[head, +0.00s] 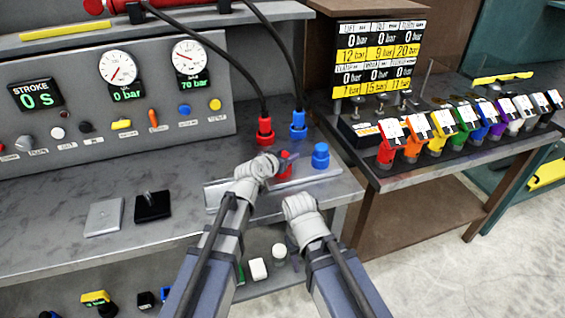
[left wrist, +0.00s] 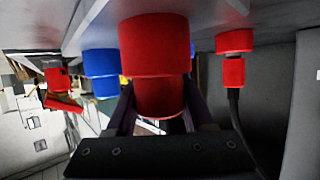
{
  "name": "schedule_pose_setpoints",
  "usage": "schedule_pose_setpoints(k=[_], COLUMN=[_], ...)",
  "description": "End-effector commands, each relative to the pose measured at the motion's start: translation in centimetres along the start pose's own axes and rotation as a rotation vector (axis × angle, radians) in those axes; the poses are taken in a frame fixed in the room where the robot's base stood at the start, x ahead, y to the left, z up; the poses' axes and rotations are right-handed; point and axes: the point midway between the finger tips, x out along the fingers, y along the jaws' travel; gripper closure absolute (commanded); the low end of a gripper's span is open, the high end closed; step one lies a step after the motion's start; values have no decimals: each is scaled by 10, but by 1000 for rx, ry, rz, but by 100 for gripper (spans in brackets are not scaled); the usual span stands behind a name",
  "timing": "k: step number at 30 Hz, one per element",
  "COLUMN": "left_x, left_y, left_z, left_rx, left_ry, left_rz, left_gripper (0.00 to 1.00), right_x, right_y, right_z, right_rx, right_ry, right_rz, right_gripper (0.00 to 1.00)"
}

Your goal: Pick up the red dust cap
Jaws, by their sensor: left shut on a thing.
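The red dust cap (head: 284,171) is at the bench's front ledge, partly hidden by my left gripper (head: 287,159) in the head view. In the left wrist view the red cap (left wrist: 154,45) is large and close, a wide part against the grey surface and a narrower part between the dark fingers. My left gripper (left wrist: 160,112) is shut on this narrower part. The cap still appears seated on the ledge; I see no clear gap.
A blue cap (head: 320,156) stands just right of the red one. Behind them are a red hose connector (head: 265,130) and a blue one (head: 298,124). A gauge panel (head: 150,90) stands at the left. Several coloured handles line the right bench. The grey bench top at left holds two small plates.

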Motion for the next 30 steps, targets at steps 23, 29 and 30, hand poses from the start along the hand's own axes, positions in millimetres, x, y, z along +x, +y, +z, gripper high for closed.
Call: schedule_pose_setpoints(k=[23, 29, 30], left_x=[-14, -26, -28], left_y=[0, 0, 0], left_z=[-34, -63, -69], left_rx=[0, 0, 0], left_ry=[0, 0, 0], left_rz=[0, 0, 0], left_gripper=[100, 100, 100], right_x=[-36, -68, -74], right_y=[3, 6, 7], right_z=[2, 4, 4], right_rx=[0, 0, 0], right_ry=[0, 0, 0], right_rz=[0, 0, 0], right_gripper=[50, 50, 50])
